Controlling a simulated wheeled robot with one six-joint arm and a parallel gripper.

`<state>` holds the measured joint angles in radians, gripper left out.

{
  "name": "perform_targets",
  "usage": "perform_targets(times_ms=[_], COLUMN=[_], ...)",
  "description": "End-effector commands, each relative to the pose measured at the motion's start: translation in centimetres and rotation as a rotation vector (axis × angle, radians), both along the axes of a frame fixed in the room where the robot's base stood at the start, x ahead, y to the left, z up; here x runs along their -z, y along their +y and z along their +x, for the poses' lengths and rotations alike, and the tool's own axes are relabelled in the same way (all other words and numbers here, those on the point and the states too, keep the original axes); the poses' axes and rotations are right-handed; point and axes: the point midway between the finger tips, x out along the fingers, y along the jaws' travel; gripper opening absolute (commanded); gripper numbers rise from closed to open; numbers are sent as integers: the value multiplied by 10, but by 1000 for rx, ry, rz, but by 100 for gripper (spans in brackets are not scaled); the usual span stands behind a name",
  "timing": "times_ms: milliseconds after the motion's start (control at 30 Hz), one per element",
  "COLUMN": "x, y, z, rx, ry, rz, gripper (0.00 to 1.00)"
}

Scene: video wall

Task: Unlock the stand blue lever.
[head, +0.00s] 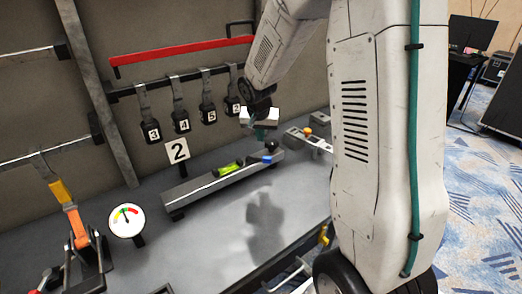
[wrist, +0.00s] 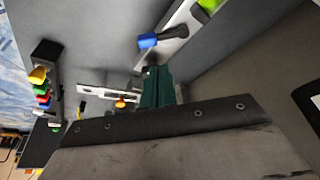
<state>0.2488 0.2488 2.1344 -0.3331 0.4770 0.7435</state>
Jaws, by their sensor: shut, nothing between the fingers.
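The blue lever (head: 267,159) sits near the right end of a long grey beam-like stand (head: 205,188), beside a yellow-green level vial (head: 229,169). In the wrist view the blue lever (wrist: 160,39) lies just beyond my fingertips, pointing left, with a gap between. My gripper (head: 261,134) hangs above the right end of the stand in the head view, not touching the lever. In the wrist view my gripper (wrist: 157,72) shows dark green fingers pressed together, empty. The lever's pivot is partly hidden.
A dial gauge (head: 127,220) and an orange clamp (head: 77,228) stand at the left. Numbered hanging tags (head: 182,125) and a red bar (head: 180,51) line the wall. Coloured knobs (wrist: 40,88) show at the left in the wrist view. The grey tabletop (head: 215,235) in front is clear.

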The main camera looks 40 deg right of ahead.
Motion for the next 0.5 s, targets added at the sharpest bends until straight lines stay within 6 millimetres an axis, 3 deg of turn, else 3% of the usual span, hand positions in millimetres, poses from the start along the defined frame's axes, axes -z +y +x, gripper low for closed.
perform_targets(times_ms=[33,133,367,500], x=[0,0,2,15], y=[-11,-20,-23,-25], z=[-3,-6,-6,-4], rx=[23,38,40,38], ry=[0,0,1,4], rz=[2,2,2,1], gripper=[0,0,0,0])
